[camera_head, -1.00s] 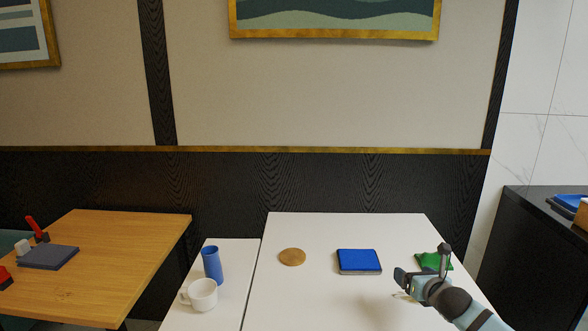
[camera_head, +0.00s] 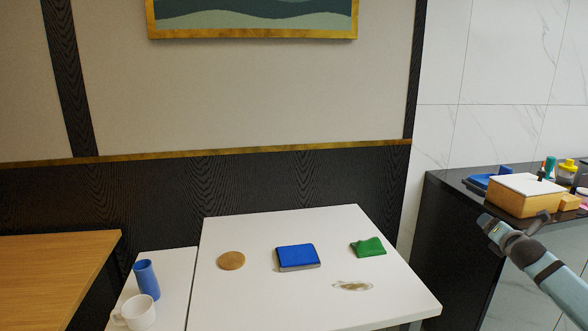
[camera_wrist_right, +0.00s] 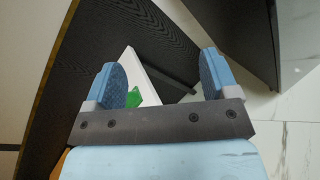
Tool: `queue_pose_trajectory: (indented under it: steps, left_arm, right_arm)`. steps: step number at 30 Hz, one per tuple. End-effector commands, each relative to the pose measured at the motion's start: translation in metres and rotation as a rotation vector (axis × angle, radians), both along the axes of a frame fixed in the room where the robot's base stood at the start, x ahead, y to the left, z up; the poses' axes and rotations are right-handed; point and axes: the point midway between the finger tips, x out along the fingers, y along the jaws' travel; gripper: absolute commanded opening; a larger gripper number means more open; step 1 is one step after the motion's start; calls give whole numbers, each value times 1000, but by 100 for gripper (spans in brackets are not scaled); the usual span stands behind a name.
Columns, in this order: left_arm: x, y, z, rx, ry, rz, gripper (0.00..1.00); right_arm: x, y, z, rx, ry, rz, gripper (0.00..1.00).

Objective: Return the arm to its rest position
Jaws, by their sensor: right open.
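My right gripper (camera_head: 503,232) is at the right in the head view, in front of the dark counter and clear of the white table. In the right wrist view its two blue fingers (camera_wrist_right: 161,82) stand wide apart with nothing between them in grip. The white table's corner (camera_wrist_right: 148,75) and part of the green cloth (camera_wrist_right: 134,97) show beyond the fingers. My left gripper is not in view.
A blue cup (camera_head: 147,279) and white mug (camera_head: 137,313) stand left. The dark counter (camera_head: 455,235) holds a wooden box (camera_head: 523,198).

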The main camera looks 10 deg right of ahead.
Motion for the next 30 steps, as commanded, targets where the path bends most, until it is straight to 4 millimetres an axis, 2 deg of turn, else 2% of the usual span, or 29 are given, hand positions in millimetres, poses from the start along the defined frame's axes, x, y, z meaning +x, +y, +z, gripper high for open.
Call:
queue_pose_trajectory:
  steps: [12, 22, 24, 30]
  left_arm:
    - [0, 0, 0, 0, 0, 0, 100]
    - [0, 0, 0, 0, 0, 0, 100]
    - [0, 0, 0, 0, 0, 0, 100]
    - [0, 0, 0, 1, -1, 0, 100]
  right_arm:
    - [-1, -3, 0, 961, -427, -207, 80]
    - [-2, -5, 1, 1501, -678, -317, 80]
    - [-5, 19, -28, 1536, -637, -323, 80]
    - [-22, 90, -96, 1611, -517, -331, 80]
